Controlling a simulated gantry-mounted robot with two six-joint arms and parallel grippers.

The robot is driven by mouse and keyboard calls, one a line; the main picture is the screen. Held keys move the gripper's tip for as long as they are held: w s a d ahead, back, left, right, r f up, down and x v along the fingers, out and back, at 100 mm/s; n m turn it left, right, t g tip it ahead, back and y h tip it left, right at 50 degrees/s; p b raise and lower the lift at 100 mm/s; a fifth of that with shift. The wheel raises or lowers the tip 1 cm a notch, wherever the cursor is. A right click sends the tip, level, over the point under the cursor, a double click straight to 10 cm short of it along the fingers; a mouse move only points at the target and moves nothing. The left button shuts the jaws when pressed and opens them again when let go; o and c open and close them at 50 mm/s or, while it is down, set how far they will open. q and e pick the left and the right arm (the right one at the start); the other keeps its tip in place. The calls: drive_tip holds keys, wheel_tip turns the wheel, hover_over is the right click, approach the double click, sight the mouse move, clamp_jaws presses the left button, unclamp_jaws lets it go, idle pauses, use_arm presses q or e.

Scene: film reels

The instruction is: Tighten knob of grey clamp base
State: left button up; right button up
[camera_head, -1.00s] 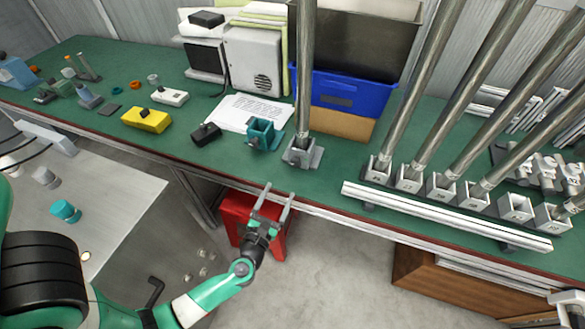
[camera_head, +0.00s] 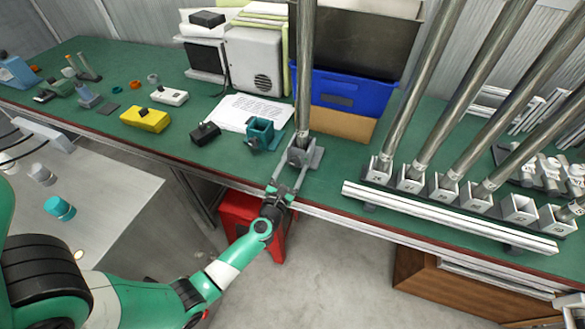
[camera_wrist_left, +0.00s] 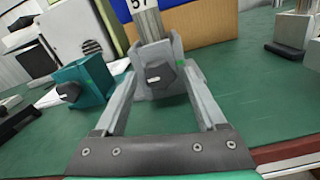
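The grey clamp base (camera_head: 313,157) stands near the front edge of the green bench and holds an upright metal pole (camera_head: 304,70). In the left wrist view the clamp base (camera_wrist_left: 146,90) shows close up, with its dark knob (camera_wrist_left: 160,74) facing me. My left gripper (camera_head: 290,167) is at the front of the clamp base. In the left wrist view its fingers (camera_wrist_left: 160,78) are apart, one on each side of the knob, with a gap showing on both sides. Whether the tips touch anything is unclear. A pale piece at the bottom right corner may be my right gripper, mostly cut off.
A teal clamp base (camera_head: 262,135) stands just left of the grey one. A black box (camera_head: 205,133) and yellow box (camera_head: 146,118) lie further left. A blue bin (camera_head: 345,97) is behind. Several poles in holders and a white rail (camera_head: 440,215) are to the right.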

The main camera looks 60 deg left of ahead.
use_arm(q)
clamp_jaws()
